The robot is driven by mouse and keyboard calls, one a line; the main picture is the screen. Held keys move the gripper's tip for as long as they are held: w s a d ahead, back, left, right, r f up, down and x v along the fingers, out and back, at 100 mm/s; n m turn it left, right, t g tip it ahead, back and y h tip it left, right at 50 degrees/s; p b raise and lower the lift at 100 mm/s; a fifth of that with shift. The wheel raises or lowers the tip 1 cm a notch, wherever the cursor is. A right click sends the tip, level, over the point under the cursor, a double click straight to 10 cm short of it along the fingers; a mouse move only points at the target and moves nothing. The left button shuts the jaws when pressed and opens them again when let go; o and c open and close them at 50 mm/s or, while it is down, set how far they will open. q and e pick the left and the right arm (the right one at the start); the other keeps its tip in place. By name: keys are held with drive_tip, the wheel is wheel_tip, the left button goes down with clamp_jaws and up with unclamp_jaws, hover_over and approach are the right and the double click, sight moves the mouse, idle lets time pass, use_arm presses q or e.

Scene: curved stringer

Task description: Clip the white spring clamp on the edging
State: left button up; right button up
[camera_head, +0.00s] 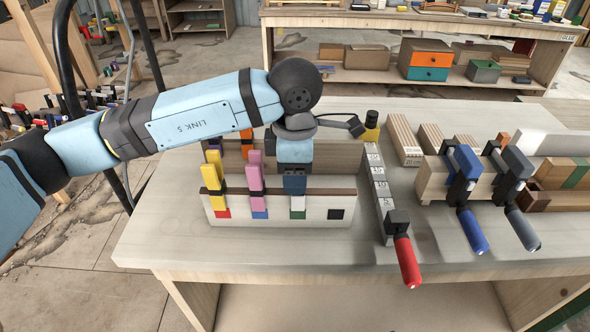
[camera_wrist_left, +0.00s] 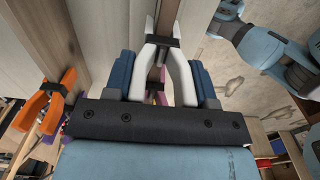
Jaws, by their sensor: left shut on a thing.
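My left gripper (camera_head: 295,191) points down over the front board (camera_head: 340,190) on the bench. Its dark blue fingers (camera_wrist_left: 162,85) are shut on the white spring clamp (camera_wrist_left: 184,80), one finger outside each handle. In the left wrist view the clamp's jaws point away from me, at the brown edging strip (camera_wrist_left: 160,60). I cannot tell whether they grip it. In the head view a small white part of the clamp (camera_head: 297,203) shows below the fingers, above the green square. The brown edging (camera_head: 335,193) runs along the board's top. My right gripper is not in view.
A yellow clamp (camera_head: 215,178) and a pink clamp (camera_head: 255,174) stand on the edging to the left. An orange clamp (camera_wrist_left: 44,105) shows in the left wrist view.

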use_arm(q)
drive_tip(key=shift+f, duration=0.15)
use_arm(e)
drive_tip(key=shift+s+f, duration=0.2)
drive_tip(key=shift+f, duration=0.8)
use_arm(q)
drive_tip(key=o, duration=1.1)
drive_tip(key=shift+o, duration=0.2)
drive_tip(key=shift+r, duration=0.65)
wheel_tip(320, 180, up, 13)
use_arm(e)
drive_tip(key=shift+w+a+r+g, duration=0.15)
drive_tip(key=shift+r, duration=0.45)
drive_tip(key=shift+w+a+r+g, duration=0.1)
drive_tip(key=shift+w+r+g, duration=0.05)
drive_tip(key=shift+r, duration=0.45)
use_arm(q)
drive_tip(key=shift+f, duration=0.1)
